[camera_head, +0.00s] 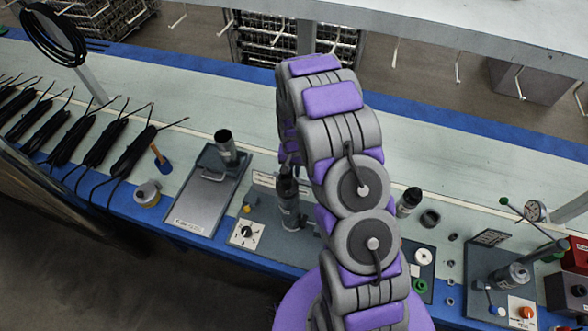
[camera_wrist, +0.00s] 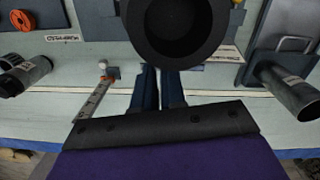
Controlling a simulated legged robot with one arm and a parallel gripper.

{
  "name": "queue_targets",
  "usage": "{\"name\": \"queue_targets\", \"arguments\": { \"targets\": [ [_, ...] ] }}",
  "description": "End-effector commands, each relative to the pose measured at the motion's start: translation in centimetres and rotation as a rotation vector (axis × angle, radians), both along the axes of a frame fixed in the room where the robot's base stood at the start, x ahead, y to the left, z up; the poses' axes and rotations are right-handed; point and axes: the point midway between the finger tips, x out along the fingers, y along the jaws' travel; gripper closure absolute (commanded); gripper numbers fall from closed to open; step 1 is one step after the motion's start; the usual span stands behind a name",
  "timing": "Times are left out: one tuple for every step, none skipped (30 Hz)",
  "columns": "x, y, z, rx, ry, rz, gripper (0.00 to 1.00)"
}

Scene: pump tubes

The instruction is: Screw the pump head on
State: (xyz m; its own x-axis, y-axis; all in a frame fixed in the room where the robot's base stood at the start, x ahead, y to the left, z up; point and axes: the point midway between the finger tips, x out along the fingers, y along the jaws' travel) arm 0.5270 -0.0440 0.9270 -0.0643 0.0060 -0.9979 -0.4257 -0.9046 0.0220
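An upright metal tube (camera_head: 290,218) with a dark top stands at the bench's front middle in the head view, partly behind my arm. In the wrist view, a large round black end with a darker hollow (camera_wrist: 170,28) is close to the camera. I cannot tell for sure whether it is the pump head or the tube's top. My gripper (camera_wrist: 160,74) has two dark fingers close together with a narrow gap between them. Their tips run up to the black end and are hidden by it. My arm hides much of the gripper in the head view.
A black-topped cylinder (camera_head: 408,203) stands right of my arm, near a black ring (camera_head: 430,218). A fixture with a metal tube (camera_head: 513,276) is at right. The rear bench is clear.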

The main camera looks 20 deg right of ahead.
Motion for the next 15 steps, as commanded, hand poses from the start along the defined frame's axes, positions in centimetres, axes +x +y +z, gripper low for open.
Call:
{"name": "queue_targets", "arguments": {
  "targets": [
    [0.0,0.1,0.0,0.001,0.000,0.008,0.90],
    [0.1,0.2,0.0,0.002,0.001,0.023,0.90],
    [0.2,0.4,0.0,0.004,0.003,0.058,0.90],
    [0.4,0.6,0.0,0.007,0.003,0.093,0.90],
    [0.5,0.8,0.0,0.009,0.005,0.132,0.90],
    [0.7,1.1,-0.1,0.013,0.008,0.184,0.90],
    [0.8,1.3,-0.1,0.016,0.010,0.218,0.90],
    [0.9,1.4,-0.1,0.018,0.011,0.248,0.90],
    [1.0,1.5,-0.1,0.021,0.013,0.282,0.90],
    [1.0,1.6,-0.1,0.021,0.014,0.301,0.90],
    [1.1,1.7,-0.1,0.022,0.014,0.315,0.90],
    [1.1,1.8,-0.1,0.023,0.015,0.337,0.90],
    [1.2,2.0,-0.1,0.025,0.016,0.359,0.90],
    [1.2,2.2,-0.2,0.028,0.017,0.389,0.90],
    [1.3,2.5,-0.2,0.031,0.019,0.437,0.90]
  ]
}}
